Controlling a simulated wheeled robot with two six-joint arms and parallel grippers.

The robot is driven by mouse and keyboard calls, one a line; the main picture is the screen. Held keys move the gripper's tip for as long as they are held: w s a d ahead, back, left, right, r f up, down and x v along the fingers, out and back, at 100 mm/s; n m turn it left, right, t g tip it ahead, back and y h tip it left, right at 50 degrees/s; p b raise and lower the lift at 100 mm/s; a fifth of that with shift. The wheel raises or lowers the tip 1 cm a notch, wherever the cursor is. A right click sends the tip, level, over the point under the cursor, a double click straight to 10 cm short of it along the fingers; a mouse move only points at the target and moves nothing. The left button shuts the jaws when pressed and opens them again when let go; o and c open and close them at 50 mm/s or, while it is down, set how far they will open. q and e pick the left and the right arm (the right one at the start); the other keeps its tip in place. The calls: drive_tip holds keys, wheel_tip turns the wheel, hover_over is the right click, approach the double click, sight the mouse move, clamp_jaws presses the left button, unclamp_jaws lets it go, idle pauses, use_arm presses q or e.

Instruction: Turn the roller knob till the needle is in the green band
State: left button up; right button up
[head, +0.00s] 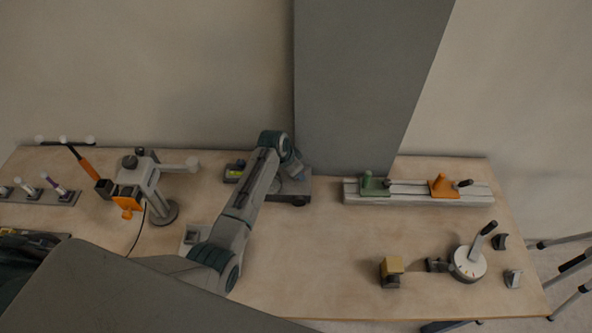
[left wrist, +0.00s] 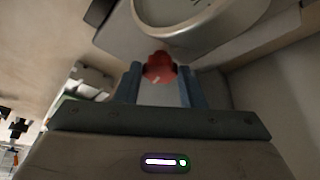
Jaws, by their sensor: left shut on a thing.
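The roller knob (left wrist: 158,68) is red with a white mark and shows in the left wrist view. It sits below a grey rounded housing (left wrist: 205,35) with a pale face. My left gripper (left wrist: 160,82) is shut on the knob, with one blue finger on each side of it. In the head view the knob is hidden behind my arm. A small dark device (head: 235,171) with a yellow-green strip stands just left of my wrist. I cannot make out a needle or a green band. My right gripper is not in view.
A lamp-like grey stand (head: 150,185) with an orange part is to the left. A rail (head: 418,194) with green and orange sliders lies at the right back.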

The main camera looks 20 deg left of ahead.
use_arm(q)
drive_tip(key=m+g+h+b, duration=0.1)
drive_tip(key=m, duration=0.3)
drive_tip(key=shift+w+a, duration=0.1)
drive_tip(key=shift+w, duration=0.1)
drive_tip(key=m+g, duration=0.1)
drive_tip(key=m, duration=0.1)
drive_tip(key=shift+m+h+b, duration=0.3)
drive_tip(key=shift+m+b, duration=0.05)
drive_tip(key=shift+m, duration=0.35)
drive_tip(key=o, duration=1)
drive_tip(key=shift+w+f+g, duration=0.1)
drive_tip(key=shift+w+g, duration=0.05)
drive_tip(key=shift+g, duration=0.15)
